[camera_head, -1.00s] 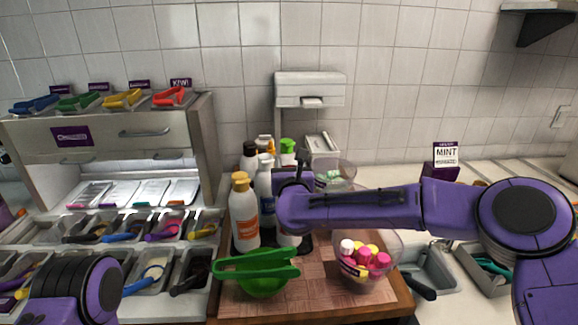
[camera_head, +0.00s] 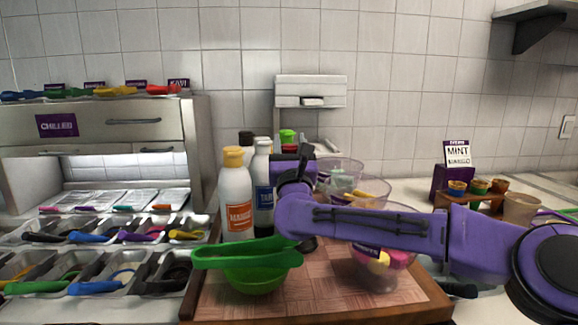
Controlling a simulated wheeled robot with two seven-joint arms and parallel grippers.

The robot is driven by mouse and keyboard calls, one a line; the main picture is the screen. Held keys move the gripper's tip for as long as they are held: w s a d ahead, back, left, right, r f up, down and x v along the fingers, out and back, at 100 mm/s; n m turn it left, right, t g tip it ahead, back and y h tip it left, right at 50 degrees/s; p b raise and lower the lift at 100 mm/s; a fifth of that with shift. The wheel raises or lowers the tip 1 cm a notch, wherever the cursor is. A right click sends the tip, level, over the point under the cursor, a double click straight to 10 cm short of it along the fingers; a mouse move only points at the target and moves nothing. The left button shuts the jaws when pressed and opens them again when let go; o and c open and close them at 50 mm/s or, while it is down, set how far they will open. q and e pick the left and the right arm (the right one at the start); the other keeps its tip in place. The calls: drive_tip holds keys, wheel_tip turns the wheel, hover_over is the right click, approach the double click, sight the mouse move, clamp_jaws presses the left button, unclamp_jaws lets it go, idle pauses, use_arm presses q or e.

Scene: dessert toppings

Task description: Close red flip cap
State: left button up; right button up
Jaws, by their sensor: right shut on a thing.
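A white bottle with a yellow cap and orange label (camera_head: 236,200) stands upright on the wooden board. A white bottle with a blue label (camera_head: 263,195) stands upright beside it, close to the left of my right gripper (camera_head: 286,170). A small dark thing shows under my right forearm on the board. My left gripper is out of view.
A green bowl with green tongs (camera_head: 248,262) is at the front left of the wooden board (camera_head: 330,300). Clear cups stand behind and below my right forearm. Topping bins (camera_head: 90,245) with coloured handles fill the left. A MINT sign (camera_head: 457,153) stands at right.

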idle(0.3)
drive_tip(key=o, duration=1)
drive_tip(key=b+v, duration=0.3)
drive_tip(key=v, duration=0.7)
drive_tip(key=shift+s+f, duration=0.2)
drive_tip(key=shift+s, duration=0.05)
